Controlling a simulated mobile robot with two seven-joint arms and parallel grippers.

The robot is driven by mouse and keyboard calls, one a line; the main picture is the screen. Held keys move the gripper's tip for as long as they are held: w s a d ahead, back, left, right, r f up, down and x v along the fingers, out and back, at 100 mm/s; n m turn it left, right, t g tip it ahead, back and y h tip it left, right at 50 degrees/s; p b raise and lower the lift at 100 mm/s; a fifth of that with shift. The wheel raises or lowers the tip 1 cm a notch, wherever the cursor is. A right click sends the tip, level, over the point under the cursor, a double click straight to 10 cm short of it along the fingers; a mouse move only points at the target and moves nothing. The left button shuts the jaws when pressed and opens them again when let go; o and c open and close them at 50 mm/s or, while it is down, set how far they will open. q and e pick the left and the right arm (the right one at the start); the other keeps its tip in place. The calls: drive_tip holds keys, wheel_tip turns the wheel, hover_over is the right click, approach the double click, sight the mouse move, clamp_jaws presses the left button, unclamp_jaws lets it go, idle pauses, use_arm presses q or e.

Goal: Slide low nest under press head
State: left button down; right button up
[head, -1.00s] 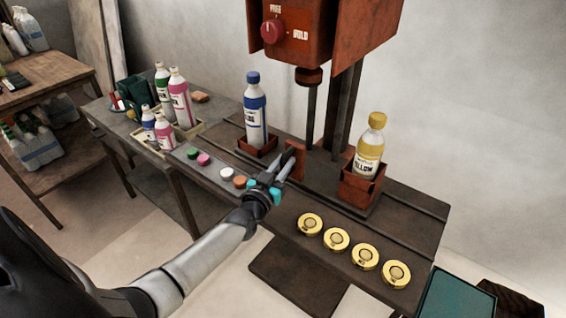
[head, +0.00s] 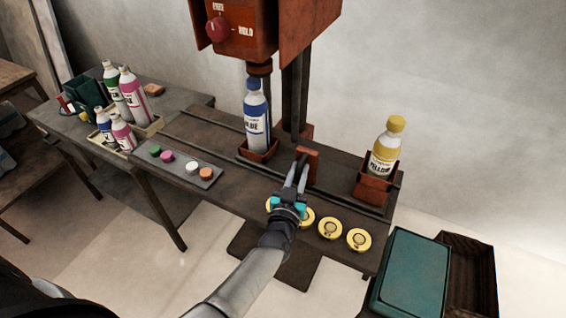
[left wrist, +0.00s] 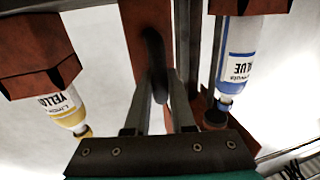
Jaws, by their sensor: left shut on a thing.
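The low nest (head: 257,152), a shallow red holder, carries the blue bottle (head: 257,122), which stands upright. The press head (head: 260,69) appears just above the blue cap; exact alignment is hard to tell. A taller red nest (head: 376,188) to the right holds the yellow bottle (head: 388,148). My left gripper (head: 301,166) is shut on the upright red handle (head: 310,163) between the two nests. In the left wrist view the handle (left wrist: 132,40) stands between the fingers (left wrist: 160,82), with the yellow bottle left and the blue right. My right gripper is out of view.
The red press housing (head: 270,25) has a knob. Several gold discs (head: 330,228) lie along the bench front, partly behind my gripper. A strip of coloured caps (head: 180,165) and a tray of bottles (head: 148,128) are left. A teal box (head: 415,270) stands at right.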

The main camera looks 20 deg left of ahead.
use_arm(q)
drive_tip(key=shift+s+d, duration=0.1)
drive_tip(key=shift+d, duration=1.25)
drive_tip(key=c, duration=0.8)
unclamp_jaws()
drive_tip(key=shift+o, duration=0.2)
drive_tip(key=shift+s, duration=0.3)
drive_tip(key=s+d+p, duration=0.1)
drive_tip(key=s+p, duration=0.1)
drive_tip(key=s, duration=1.2)
drive_tip(key=shift+s+d, duration=0.3)
drive_tip(key=shift+d, duration=0.1)
